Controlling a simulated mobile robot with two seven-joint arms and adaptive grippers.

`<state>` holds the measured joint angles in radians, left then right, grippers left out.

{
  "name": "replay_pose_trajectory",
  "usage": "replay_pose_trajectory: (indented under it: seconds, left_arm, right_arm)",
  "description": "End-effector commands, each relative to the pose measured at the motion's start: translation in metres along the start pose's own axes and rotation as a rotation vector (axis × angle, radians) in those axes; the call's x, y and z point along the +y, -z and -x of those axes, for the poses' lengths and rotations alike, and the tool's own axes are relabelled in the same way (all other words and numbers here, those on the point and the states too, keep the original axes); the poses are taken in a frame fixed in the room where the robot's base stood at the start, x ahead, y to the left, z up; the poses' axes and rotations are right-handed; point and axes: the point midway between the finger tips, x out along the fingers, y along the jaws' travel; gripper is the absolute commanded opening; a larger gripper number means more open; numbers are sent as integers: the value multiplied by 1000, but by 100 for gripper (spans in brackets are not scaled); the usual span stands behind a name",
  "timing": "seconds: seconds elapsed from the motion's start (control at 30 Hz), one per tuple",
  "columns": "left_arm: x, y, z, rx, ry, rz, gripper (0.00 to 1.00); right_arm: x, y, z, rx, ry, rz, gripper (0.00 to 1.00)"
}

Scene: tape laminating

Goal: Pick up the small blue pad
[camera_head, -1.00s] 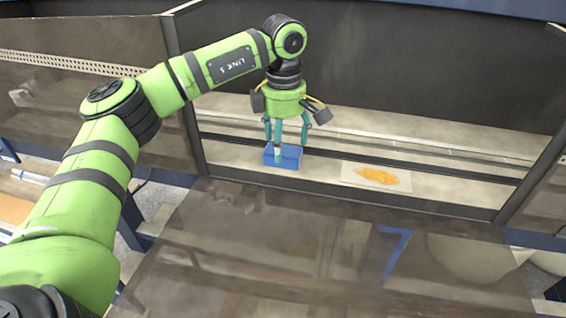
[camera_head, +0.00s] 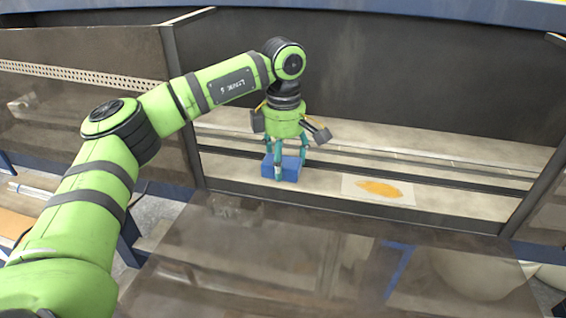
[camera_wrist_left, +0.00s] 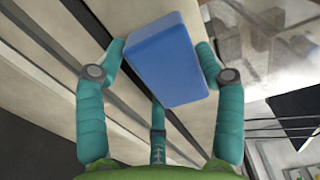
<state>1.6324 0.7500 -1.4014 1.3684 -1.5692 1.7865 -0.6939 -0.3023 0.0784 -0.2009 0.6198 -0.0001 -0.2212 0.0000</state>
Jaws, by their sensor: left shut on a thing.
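The small blue pad (camera_head: 291,168) is a blue block in the slot behind the front panel, left of the white sheet. My left gripper (camera_head: 283,170) points down over it, with its teal fingers around the pad and shut on it. In the left wrist view the pad (camera_wrist_left: 168,58) sits between two teal fingers, with a third finger below it. I cannot tell whether the pad is clear of the surface under it. My right gripper is not in view.
A white sheet (camera_head: 349,187) with an orange patch (camera_head: 380,188) lies to the right of the pad. Dark rails (camera_head: 340,172) run along the ledge behind. A dark upright post (camera_head: 185,110) stands left of the gripper, and a see-through brownish panel (camera_head: 290,250) lies in front.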

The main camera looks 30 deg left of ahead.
Motion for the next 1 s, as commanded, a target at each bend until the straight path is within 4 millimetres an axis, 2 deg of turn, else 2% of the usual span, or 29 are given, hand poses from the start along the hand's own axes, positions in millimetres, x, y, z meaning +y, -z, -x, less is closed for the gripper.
replay_pose_trajectory:
  seconds: [0.17,0.27,0.4,0.6,0.8,1.0]
  left_arm:
    - [0,-1,17,-3,-4,-1,43]
    - [1,-2,35,-4,-5,0,43]
    - [4,-34,53,-1,-1,-6,43]
    - [8,-70,77,-1,0,-3,43]
    - [11,-94,94,0,0,0,43]
    - [13,-109,103,0,0,0,43]
  right_arm:
    - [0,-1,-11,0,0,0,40]
    - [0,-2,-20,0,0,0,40]
    - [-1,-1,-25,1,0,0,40]
    - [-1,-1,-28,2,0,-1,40]
    - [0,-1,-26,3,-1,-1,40]
    - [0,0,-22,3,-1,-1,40]
